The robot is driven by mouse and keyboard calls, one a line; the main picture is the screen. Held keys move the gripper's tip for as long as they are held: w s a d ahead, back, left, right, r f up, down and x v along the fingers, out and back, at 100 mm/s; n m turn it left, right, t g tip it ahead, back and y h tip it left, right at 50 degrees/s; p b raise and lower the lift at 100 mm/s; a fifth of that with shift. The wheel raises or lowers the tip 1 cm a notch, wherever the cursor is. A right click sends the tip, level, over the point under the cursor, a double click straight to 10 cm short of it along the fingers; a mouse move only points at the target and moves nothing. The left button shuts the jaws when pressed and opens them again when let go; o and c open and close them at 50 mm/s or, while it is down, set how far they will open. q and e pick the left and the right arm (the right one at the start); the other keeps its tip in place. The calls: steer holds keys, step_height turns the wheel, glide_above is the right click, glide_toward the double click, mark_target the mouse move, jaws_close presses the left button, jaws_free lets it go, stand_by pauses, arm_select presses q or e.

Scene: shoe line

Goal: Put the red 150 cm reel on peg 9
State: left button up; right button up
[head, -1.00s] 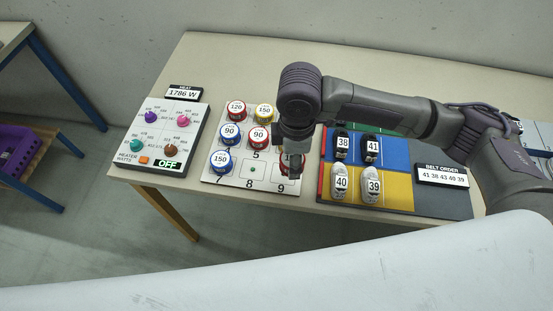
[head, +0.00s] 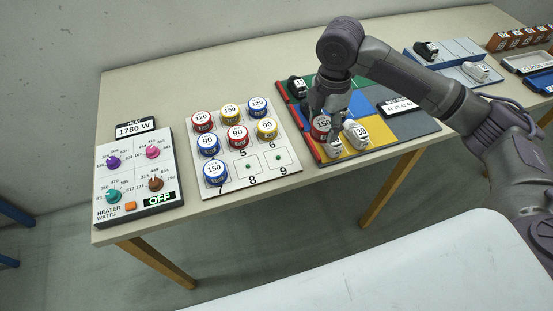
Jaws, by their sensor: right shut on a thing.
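The red reel (head: 320,127) with a white label is held in my right gripper (head: 324,114). The fingers cover part of it, and its label is hard to read. In the picture it shows over the left part of the coloured shoe mat, right of the peg board (head: 262,179). How high it is above the mat cannot be told. Peg 9 (head: 278,157) is bare, at the board's front right corner. Peg 8 (head: 248,166) beside it is bare too. The other pegs carry red, yellow and blue reels. My left gripper is not in view.
A blue 150 reel (head: 214,173) and a yellow 90 reel (head: 266,129) stand near the bare pegs. White shoes (head: 356,134) and a black shoe (head: 297,87) are on the mat (head: 405,127). The heater panel (head: 163,190) is at the left. Open table lies behind.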

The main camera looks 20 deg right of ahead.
mark_target(279, 156)
steer(key=w+a+f, duration=0.1)
steer(key=a+f, duration=0.1)
steer(key=a, duration=0.1)
steer(key=w+a+f+p, duration=0.1)
steer(key=a+f, duration=0.1)
steer(key=a, duration=0.1)
steer(key=w+a+f, duration=0.1)
steer(key=a+f, duration=0.1)
steer(key=a, duration=0.1)
steer(key=shift+w+a, duration=0.15)
steer(key=shift+w, duration=0.25)
steer(key=shift+a+f, duration=0.1)
steer(key=shift+a, duration=0.05)
step_height(279, 156, down, 4)
steer(key=shift+r+p, duration=0.1)
steer(key=shift+p, duration=0.4)
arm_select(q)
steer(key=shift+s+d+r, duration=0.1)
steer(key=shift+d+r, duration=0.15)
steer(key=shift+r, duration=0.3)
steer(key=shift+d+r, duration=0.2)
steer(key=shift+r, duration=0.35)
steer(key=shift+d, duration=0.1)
arm_select(e)
steer(key=shift+f, duration=0.25)
steer(key=shift+f, duration=0.35)
steer(key=o, duration=1.1)
steer(key=shift+o, duration=0.2)
